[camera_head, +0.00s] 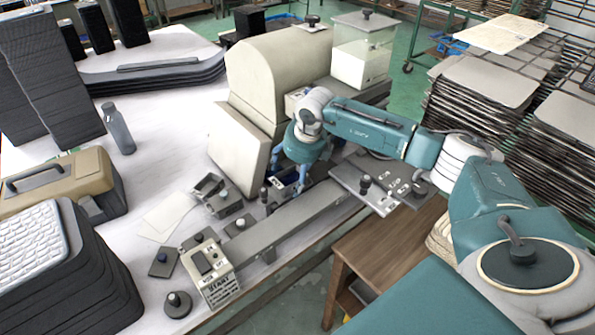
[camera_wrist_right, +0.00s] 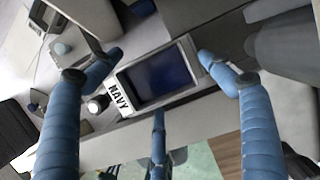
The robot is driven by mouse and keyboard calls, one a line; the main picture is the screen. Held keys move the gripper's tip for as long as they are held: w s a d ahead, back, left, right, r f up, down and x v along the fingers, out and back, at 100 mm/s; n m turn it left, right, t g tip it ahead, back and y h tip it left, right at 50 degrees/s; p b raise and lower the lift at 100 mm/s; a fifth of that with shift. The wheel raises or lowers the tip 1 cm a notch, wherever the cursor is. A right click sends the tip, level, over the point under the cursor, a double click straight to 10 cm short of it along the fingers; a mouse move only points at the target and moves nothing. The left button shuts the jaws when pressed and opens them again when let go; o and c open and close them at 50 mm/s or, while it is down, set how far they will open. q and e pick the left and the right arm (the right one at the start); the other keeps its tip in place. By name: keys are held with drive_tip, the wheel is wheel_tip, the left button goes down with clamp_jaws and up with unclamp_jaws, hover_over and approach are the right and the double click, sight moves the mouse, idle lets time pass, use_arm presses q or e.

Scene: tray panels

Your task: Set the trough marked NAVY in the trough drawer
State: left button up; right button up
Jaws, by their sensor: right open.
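The trough marked NAVY (camera_wrist_right: 181,93) shows in the right wrist view as a light-rimmed box with a dark blue inside and a NAVY label on its left end. In the head view the trough (camera_head: 285,188) is partly hidden under my right gripper (camera_head: 288,172). My right gripper, with blue fingers, also shows in the right wrist view (camera_wrist_right: 158,78). It is open, its fingers spread around the trough; I cannot tell whether they touch it. I cannot tell for sure which part is the trough drawer. My left gripper is not in view.
A beige machine (camera_head: 275,70) stands behind the trough. A long grey rail (camera_head: 290,222) runs in front, with a labelled control box (camera_head: 208,268) at its left end. A small grey open box (camera_head: 208,186) sits left. A wooden stool (camera_head: 375,250) stands by the table's front edge.

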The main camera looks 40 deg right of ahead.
drive_tip(key=shift+r+b, duration=0.2)
drive_tip(key=shift+b, duration=0.1)
drive_tip(key=s+b, duration=0.1)
drive_tip(key=s, duration=0.2)
drive_tip(key=s+d+b, duration=0.1)
drive_tip(key=s+b, duration=0.1)
drive_tip(key=s, duration=0.2)
drive_tip(key=s+b, duration=0.1)
drive_tip(key=s, duration=0.3)
drive_tip(key=shift+d+r+b, duration=0.15)
drive_tip(key=shift+r+b, duration=0.1)
drive_tip(key=shift+b, duration=0.1)
drive_tip(key=shift+s+r, duration=0.1)
drive_tip(key=shift+s, duration=0.5)
